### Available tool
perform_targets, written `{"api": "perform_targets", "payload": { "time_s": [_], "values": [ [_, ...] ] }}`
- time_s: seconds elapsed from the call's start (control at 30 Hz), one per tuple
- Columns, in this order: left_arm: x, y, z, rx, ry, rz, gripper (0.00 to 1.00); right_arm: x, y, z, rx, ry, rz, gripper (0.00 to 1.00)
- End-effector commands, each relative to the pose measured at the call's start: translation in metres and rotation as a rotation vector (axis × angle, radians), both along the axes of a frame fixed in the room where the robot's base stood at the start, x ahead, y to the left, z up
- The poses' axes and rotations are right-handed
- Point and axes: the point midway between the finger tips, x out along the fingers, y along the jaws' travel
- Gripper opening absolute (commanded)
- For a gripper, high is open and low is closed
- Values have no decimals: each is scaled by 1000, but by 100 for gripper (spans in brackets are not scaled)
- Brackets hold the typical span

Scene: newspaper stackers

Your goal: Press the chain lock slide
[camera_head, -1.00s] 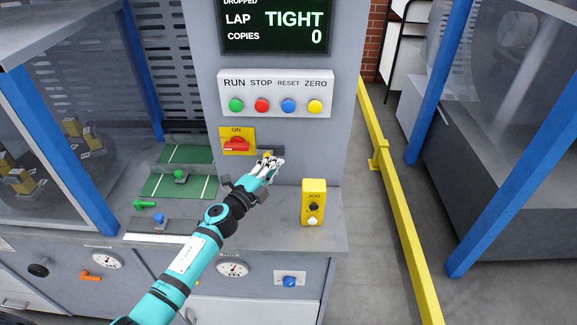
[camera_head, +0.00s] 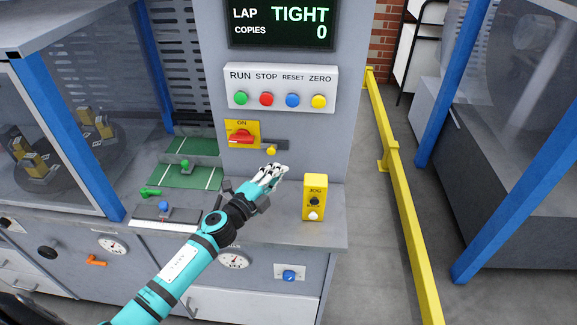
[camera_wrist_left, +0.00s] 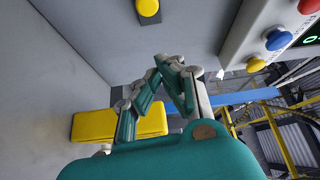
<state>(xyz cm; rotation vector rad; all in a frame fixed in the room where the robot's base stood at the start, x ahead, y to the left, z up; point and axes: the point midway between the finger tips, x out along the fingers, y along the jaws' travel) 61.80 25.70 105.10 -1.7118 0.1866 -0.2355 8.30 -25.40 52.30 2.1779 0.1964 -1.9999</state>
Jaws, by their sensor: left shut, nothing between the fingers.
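The chain lock slide is most likely the small dark slot plate (camera_head: 281,145) with a yellow knob (camera_head: 271,152), on the grey column just right of the red ON switch. The knob sits toward the left part of the plate. A round yellow knob on a grey plate, apparently the same one, shows at the top of the left wrist view (camera_wrist_left: 148,9). My left gripper (camera_head: 278,171) is shut and empty, just below the knob and apart from it in the picture. The exact depth gap is unclear. My right gripper is in no view.
The red ON switch (camera_head: 242,136) on its yellow plate is close on the left. A yellow JOG box (camera_head: 315,197) stands on the ledge to the right. The button panel (camera_head: 280,89) is above. A yellow rail (camera_head: 400,200) runs along the floor at right.

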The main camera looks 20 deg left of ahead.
Motion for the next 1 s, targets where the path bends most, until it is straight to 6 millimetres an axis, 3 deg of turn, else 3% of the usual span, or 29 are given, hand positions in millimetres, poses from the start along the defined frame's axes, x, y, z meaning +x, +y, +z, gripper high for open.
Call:
{"api": "perform_targets", "payload": {
  "time_s": [0.1, 0.23, 0.6, 1.0],
  "values": [
    [-22, 5, -4, 1, 2, -2, 0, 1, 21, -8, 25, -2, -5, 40],
    [-36, 9, -4, -1, 0, -1, 0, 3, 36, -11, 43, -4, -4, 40],
    [-42, 11, -2, -1, -1, 0, 0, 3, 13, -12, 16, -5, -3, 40],
    [-47, 13, -3, -59, 19, 48, 0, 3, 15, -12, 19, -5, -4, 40]
  ]
}}
